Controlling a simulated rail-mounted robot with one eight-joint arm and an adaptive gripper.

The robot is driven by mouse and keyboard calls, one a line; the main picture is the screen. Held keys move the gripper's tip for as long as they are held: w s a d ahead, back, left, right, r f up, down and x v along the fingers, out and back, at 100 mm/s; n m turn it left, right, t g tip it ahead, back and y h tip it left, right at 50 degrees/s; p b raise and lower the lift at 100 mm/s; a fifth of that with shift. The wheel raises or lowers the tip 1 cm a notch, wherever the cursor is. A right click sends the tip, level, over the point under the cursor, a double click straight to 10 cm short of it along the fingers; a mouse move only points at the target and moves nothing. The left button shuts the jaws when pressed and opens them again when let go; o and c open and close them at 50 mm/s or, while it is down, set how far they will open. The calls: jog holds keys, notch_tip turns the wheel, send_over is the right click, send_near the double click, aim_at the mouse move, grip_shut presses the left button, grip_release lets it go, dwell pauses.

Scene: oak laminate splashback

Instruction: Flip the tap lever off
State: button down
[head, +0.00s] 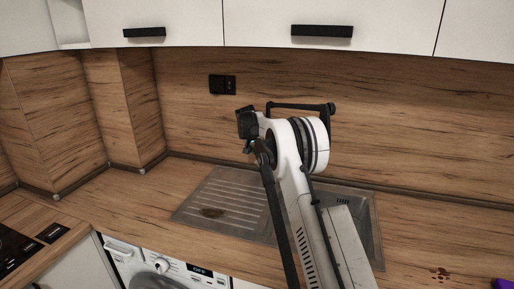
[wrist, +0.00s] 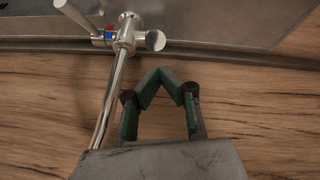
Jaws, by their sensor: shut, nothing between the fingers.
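The chrome tap (wrist: 124,42) is at the upper left of the wrist view. A red and blue mark sits where the lever meets the tap body. A round chrome cap (wrist: 155,40) is on the right side. The spout runs down to the left, partly hidden behind my gripper's body. My gripper (wrist: 163,76) is shut and empty, its green-padded fingers meeting at the tips, below and right of the tap and apart from the lever. In the head view my arm hides the tap.
A steel sink with a ribbed drainer (head: 222,203) is set in the wooden counter behind my arm. A black socket (head: 222,84) is on the oak splashback. White wall cabinets (head: 270,20) hang above. A washing machine (head: 155,270) and a hob (head: 14,250) are at lower left.

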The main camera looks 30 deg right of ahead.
jog(key=shift+s+a+f, duration=0.35)
jog(key=shift+s+f, duration=0.3)
jog(key=shift+s, duration=0.05)
jog(key=shift+f, duration=0.1)
